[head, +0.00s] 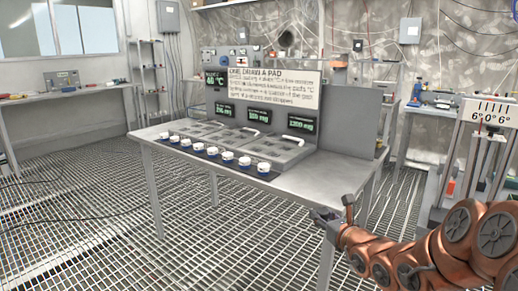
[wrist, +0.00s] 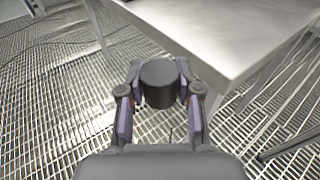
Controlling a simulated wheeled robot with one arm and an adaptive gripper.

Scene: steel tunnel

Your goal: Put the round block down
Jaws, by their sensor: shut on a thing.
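My gripper (wrist: 160,78) is shut on a dark round block (wrist: 158,84), which sits between its two fingers in the wrist view. The block is held over the grated floor, beside the corner of a grey steel table (wrist: 215,35). In the head view my gripper (head: 336,214) is low, just off the near right end of the table (head: 335,172). The block is too small and dark there to make out clearly.
Several small white-and-blue pots (head: 227,157) stand in a row along the table's front edge. Behind them are grey panels with white handles (head: 299,141), displays and a sign (head: 270,88). The table's right end is bare. Another bench (head: 450,108) stands at right.

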